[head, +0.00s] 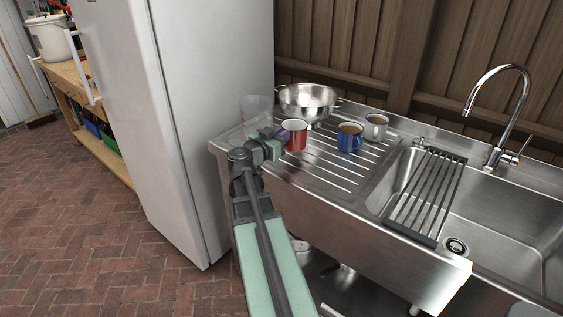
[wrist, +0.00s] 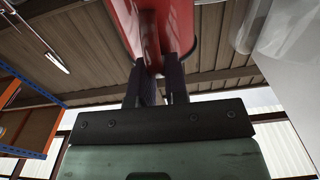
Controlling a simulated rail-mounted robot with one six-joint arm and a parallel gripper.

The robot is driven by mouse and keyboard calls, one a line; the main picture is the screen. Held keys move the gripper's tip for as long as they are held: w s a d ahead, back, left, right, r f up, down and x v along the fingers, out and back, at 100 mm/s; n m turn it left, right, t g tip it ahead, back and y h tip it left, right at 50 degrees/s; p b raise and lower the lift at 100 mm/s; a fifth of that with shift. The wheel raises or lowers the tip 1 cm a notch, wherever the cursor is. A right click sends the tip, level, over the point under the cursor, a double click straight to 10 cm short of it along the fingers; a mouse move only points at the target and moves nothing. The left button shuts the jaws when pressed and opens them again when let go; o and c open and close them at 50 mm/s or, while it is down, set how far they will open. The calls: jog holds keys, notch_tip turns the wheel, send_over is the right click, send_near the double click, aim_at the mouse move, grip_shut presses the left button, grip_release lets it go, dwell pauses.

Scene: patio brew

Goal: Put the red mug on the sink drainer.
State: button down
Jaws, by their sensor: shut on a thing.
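The red mug (head: 295,135) is at the left end of the ribbed sink drainer (head: 325,183) in the head view. It looks upright there. My gripper (head: 276,140) reaches it from the left and is shut on it. In the wrist view the two dark fingers of my gripper (wrist: 159,82) close on a narrow part of the red mug (wrist: 185,22), which fills the top middle. The fingertips are partly hidden by the mug. I cannot tell whether the mug's base touches the drainer or is slightly above it.
A blue mug (head: 349,138) and a grey mug (head: 376,127) stand on the drainer to the right. A steel colander (head: 308,101) is behind, and a clear container (head: 256,110) is close on the left. The sink basin with a dark rack (head: 427,195) lies right. A white fridge (head: 215,110) stands left.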

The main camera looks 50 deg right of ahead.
notch_tip(320, 180, down, 4)
jog(key=b, duration=0.4)
jog(key=shift+f+b, duration=0.2)
jog(key=shift+b, duration=0.1)
jog(key=shift+r, duration=0.25)
jog(key=shift+f, duration=0.1)
jog(key=c, duration=1.6)
grip_release()
jog(key=shift+f, duration=0.1)
jog(key=o, duration=0.5)
